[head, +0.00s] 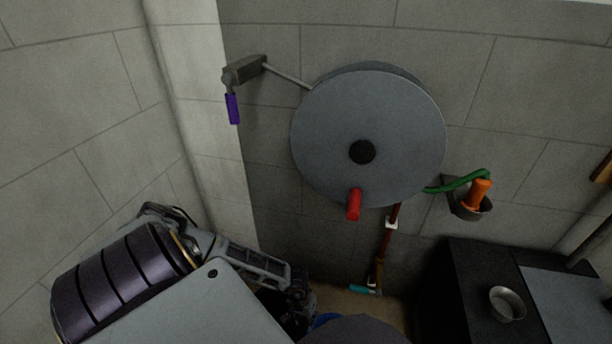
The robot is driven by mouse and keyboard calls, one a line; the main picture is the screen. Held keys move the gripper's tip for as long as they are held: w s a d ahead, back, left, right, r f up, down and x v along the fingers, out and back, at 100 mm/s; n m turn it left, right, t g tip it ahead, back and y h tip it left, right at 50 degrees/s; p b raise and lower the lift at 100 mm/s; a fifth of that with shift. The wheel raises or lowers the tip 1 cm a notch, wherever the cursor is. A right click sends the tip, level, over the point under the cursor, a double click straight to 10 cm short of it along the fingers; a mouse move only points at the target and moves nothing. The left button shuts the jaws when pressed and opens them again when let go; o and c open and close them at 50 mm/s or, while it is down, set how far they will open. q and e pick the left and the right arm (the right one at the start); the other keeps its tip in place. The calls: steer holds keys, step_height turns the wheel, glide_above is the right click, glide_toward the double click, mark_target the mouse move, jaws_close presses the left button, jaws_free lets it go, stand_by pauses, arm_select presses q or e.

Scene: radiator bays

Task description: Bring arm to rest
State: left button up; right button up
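My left arm comes in from the lower left and bends down toward the bottom middle of the head view. My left gripper (297,302) is at its end, small, dark and partly hidden behind a pale grey panel. I cannot make out its fingers or whether it is open. It is low, to the left of the brown pipe, and nothing can be seen held in it. My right gripper is not in view.
A large grey reel (400,120) with a red handle (354,204) is on the wall. A purple-handled lever (233,108) is left of it. An orange nozzle (479,192) sits in a cup at right. A teal handle (365,290) is low. A metal bowl (508,303) rests on a dark cabinet.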

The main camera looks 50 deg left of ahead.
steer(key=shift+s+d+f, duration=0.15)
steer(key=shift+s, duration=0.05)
